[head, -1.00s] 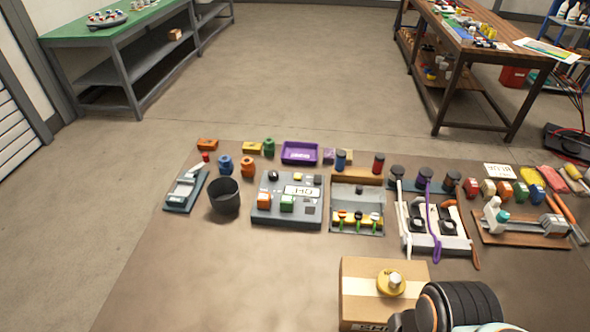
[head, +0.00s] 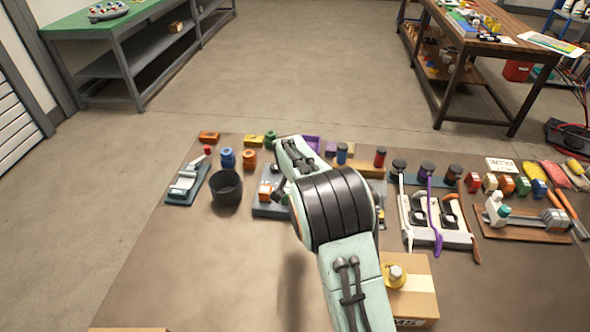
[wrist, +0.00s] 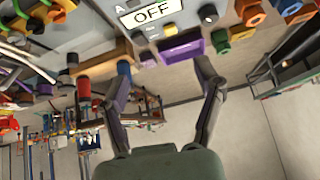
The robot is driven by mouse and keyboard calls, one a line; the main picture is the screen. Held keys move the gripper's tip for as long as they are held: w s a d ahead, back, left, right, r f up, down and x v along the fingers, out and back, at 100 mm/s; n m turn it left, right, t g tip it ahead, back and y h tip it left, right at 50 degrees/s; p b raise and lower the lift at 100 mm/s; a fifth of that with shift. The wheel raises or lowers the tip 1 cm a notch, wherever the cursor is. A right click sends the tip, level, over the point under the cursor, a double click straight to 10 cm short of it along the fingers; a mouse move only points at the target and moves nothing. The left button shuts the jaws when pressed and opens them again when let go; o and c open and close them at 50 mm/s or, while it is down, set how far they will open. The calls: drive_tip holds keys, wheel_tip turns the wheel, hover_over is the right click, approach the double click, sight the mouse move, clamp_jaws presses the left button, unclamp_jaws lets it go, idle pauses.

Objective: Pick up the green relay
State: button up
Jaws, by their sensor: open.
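The control panel (head: 262,211) is partly hidden behind my arm in the head view. An orange block (head: 265,188) shows on its left part. The green block beside it, which looks like the green relay, is now hidden by my arm. In the wrist view the panel (wrist: 185,18) fills the top with its OFF sign (wrist: 151,11); no green relay can be made out on it. My gripper (wrist: 162,80) is open and empty, its fingers spread below the panel's edge in that view. In the head view the gripper is hidden.
A black bin (head: 227,190) stands left of the panel. A purple tray (wrist: 180,50) and a green cylinder (wrist: 221,43) lie beyond the panel. A cardboard box (head: 412,292) is right of my arm. The mat's front left (head: 205,280) is clear.

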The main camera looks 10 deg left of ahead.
drive_tip(key=shift+n+g, duration=0.5)
drive_tip(key=a+f, duration=0.1)
drive_tip(key=f, duration=0.1)
drive_tip(key=s+a+f, duration=0.1)
drive_tip(key=f, duration=0.1)
drive_tip(key=s+a+f, duration=0.1)
drive_tip(key=f, duration=0.1)
drive_tip(key=shift+f, duration=0.2)
drive_tip(key=x, duration=0.6)
drive_tip(key=shift+r, duration=0.1)
clamp_jaws()
